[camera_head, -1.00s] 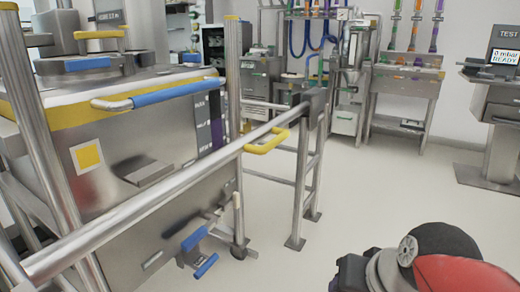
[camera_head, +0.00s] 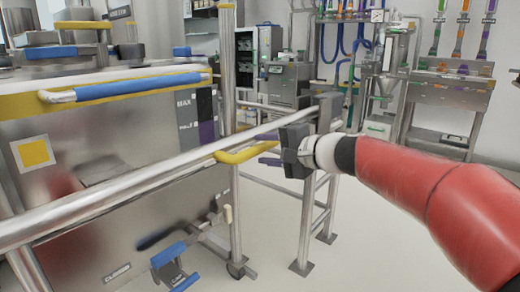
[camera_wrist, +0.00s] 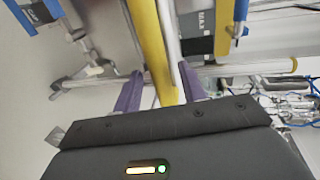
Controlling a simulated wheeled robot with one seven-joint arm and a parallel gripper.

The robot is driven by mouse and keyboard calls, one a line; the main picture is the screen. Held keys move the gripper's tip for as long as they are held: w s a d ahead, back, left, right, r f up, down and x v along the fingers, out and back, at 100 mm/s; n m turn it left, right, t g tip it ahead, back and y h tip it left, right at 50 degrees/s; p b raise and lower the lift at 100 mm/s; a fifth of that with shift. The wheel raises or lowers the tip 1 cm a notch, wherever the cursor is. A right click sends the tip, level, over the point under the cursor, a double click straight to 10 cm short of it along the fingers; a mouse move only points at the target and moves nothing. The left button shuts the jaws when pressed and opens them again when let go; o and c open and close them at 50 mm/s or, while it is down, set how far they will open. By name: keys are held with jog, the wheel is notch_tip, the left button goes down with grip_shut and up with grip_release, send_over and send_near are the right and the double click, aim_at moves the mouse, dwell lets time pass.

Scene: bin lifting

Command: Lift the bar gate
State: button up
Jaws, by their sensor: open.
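The bar gate (camera_head: 130,178) is a steel bar running from the lower left to the post at the centre, lying across the front of the steel bin. Its yellow handle (camera_head: 238,154) sits near the post end. My gripper (camera_head: 262,149) is at the handle's right end, coming from the right. In the wrist view the yellow handle (camera_wrist: 146,45) runs between the open purple fingers of my gripper (camera_wrist: 160,84). Contact cannot be told.
The steel bin (camera_head: 90,125) with a blue-and-white handle (camera_head: 130,87) stands behind the bar. A steel post frame (camera_head: 305,220) holds the bar's far end. Blue pedals (camera_head: 170,262) are low on the bin. The floor to the right is clear.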

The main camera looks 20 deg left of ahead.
aim_at(245, 145)
jog(key=shift+x, duration=1.2)
grip_shut()
